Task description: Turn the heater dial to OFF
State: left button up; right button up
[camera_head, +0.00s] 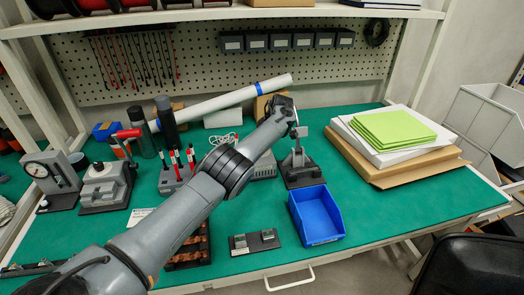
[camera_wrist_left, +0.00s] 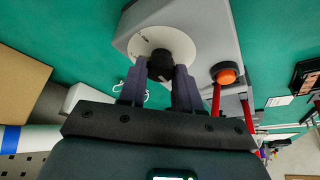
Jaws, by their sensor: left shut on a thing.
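The heater is a grey box (camera_wrist_left: 205,25) in the left wrist view, with a round white dial plate (camera_wrist_left: 160,38) and a black knob (camera_wrist_left: 160,64). An orange-red lamp or button (camera_wrist_left: 227,75) sits beside the dial. My left gripper (camera_wrist_left: 161,75) has its two fingers on either side of the knob and is shut on it. The marks on the dial plate are too small to read. In the head view the heater (camera_head: 264,168) is partly hidden behind my left arm, and the fingertips cannot be made out. My right gripper is not in view.
A rack of red-handled tools (camera_head: 177,172) stands left of the heater. A grey fixture on a dark base (camera_head: 300,172) stands close on its right. A blue bin (camera_head: 316,215) is in front, with boxes and green sheets (camera_head: 394,130) to the right. A white tube (camera_head: 230,98) lies behind.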

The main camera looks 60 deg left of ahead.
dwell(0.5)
pick_arm(q)
jog(key=o, duration=1)
jog(key=shift+o, duration=0.2)
jog(key=shift+r, duration=0.1)
jog(key=p+v, duration=0.4)
jog(key=v, duration=0.6)
jog(key=shift+r, duration=0.35)
jog(key=shift+w, duration=0.1)
